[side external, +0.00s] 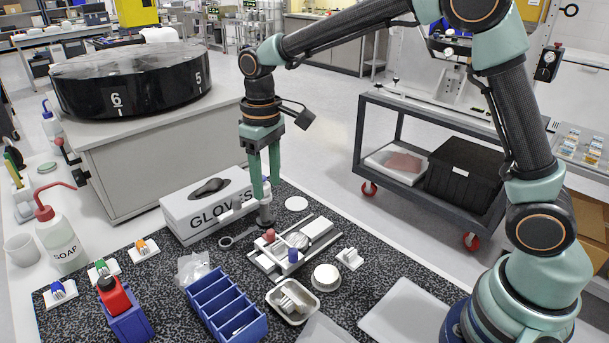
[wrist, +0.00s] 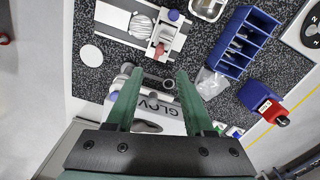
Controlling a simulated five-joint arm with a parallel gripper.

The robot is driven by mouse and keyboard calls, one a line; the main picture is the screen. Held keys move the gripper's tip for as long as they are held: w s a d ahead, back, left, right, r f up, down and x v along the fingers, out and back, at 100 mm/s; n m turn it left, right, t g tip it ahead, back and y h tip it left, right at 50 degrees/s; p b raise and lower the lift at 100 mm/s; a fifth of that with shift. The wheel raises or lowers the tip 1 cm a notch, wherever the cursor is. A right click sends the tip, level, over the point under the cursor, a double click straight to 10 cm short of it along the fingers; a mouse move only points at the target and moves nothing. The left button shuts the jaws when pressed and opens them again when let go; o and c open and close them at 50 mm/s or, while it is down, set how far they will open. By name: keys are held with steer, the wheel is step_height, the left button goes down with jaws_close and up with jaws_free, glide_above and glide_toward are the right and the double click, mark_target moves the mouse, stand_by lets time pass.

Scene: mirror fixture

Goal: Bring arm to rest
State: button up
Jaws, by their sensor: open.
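My gripper (side external: 266,190) points down with its two green fingers apart, above the mat beside the white GLOVES box (side external: 205,207). The white mirror fixture (side external: 318,232) lies on the speckled mat, with a round mirror (side external: 297,240), a red knob (side external: 270,235) and a blue knob (side external: 293,255). In the wrist view the mirror (wrist: 141,26) lies above the fingers. A small grey post (side external: 265,212) stands just below the fingertips; I cannot tell whether they touch.
A blue divided bin (side external: 226,305), a white tray (side external: 292,301) and a red-topped blue block (side external: 125,315) stand at the front. A soap bottle (side external: 60,240) is at the left. A grey cart (side external: 430,110) stands behind. Bare floor lies between cart and bench.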

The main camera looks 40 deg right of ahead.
steer(key=s+d+r+m+t, duration=0.1)
steer(key=s+d+r, duration=0.3)
steer(key=s, duration=0.4)
steer(key=s+d+r+m+t, duration=0.2)
steer(key=s+d+r+t, duration=0.1)
steer(key=s+d, duration=0.4)
steer(key=shift+s+d+r+t, duration=0.15)
steer(key=shift+s+r+t, duration=0.25)
steer(key=shift+t, duration=0.4)
